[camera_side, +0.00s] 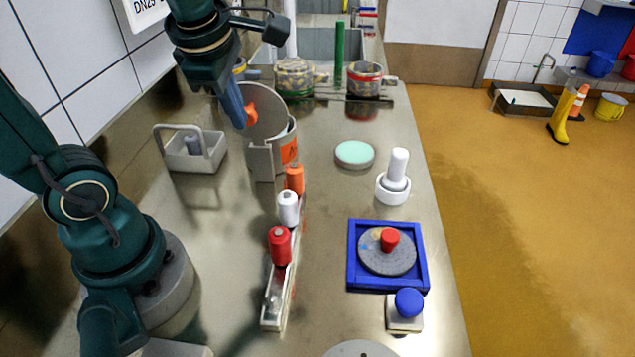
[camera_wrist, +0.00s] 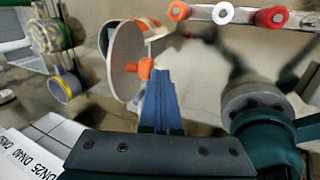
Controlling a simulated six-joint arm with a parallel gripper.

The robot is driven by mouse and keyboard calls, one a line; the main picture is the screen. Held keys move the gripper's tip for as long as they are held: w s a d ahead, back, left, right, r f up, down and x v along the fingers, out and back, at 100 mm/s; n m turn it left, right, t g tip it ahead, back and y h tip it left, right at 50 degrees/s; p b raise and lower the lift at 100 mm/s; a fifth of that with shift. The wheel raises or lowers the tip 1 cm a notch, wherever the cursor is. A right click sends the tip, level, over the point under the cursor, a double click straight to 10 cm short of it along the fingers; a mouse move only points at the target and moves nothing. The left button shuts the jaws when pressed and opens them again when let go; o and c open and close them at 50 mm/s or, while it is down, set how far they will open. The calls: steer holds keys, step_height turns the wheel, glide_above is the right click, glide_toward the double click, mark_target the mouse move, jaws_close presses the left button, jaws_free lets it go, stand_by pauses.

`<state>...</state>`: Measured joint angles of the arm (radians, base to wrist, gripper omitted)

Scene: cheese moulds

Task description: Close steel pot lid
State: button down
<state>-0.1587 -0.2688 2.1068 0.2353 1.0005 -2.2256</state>
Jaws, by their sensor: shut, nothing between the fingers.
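The steel pot (camera_side: 262,163) stands on the steel table behind the row of spools, with an orange label on its side. Its lid (camera_side: 268,110) is a round grey disc, standing up steeply, nearly on edge, at the pot's rim. An orange knob (camera_side: 251,115) sits on the lid's outer face. In the wrist view, the lid (camera_wrist: 125,60) and its knob (camera_wrist: 145,69) are just beyond my fingertips. My gripper (camera_side: 243,120) has blue fingers, shut and empty, right beside the knob. Its fingers (camera_wrist: 159,78) overlap the knob's edge in the wrist view; I cannot tell whether they touch.
A white basket (camera_side: 177,158) stands left of the pot. A rack (camera_side: 272,312) with white, red and orange spools runs in front. A mint disc (camera_side: 355,153), a white pestle piece (camera_side: 395,180) and a blue tray (camera_side: 352,270) stand right. Moulds (camera_side: 294,78) stand behind.

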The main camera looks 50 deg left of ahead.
steer(key=shift+w+a, duration=0.1)
steer(key=w+a+f+g+h, duration=0.2)
steer(key=w+a+f, duration=0.1)
steer(key=w+a, duration=0.9)
steer(key=shift+f+g+h, duration=0.15)
steer(key=shift+g+h, duration=0.25)
stand_by(0.7)
steer(key=shift+f, duration=0.1)
stand_by(0.7)
